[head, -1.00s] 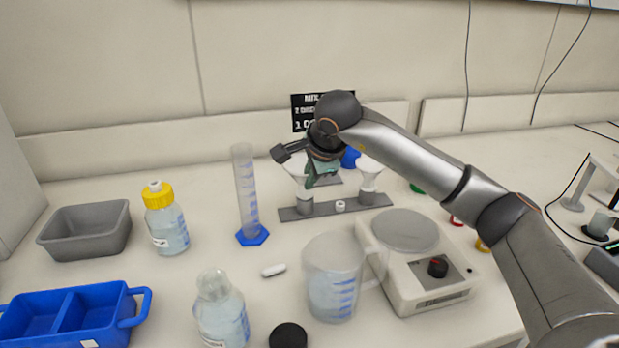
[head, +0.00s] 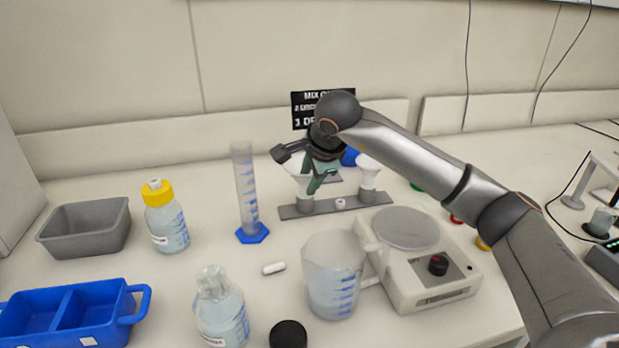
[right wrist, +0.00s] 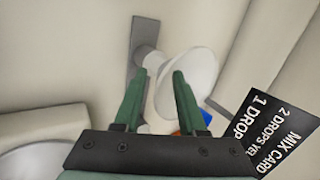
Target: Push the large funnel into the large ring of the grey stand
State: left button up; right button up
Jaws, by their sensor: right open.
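The grey stand (head: 327,207) lies at the back middle of the table, a flat bar with upright holders near both ends. I cannot tell from size which is the large one, or how deep each sits. My right gripper (head: 312,187) is at the left funnel, its green fingers partly covering the cone. The right wrist view shows its fingers (right wrist: 158,75) apart, overlapping a funnel (right wrist: 187,83); contact is unclear. My left gripper is out of view.
A graduated cylinder (head: 247,195) stands left of the stand. A beaker (head: 331,280) and a hotplate stirrer (head: 428,262) stand in front. The mix card (head: 311,108) is behind. Bottles, a grey bin (head: 85,232) and a blue tray (head: 68,312) are at left.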

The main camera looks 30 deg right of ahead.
jog(key=v, duration=1.2)
jog(key=shift+s+r, duration=0.2)
jog(key=shift+r, duration=0.05)
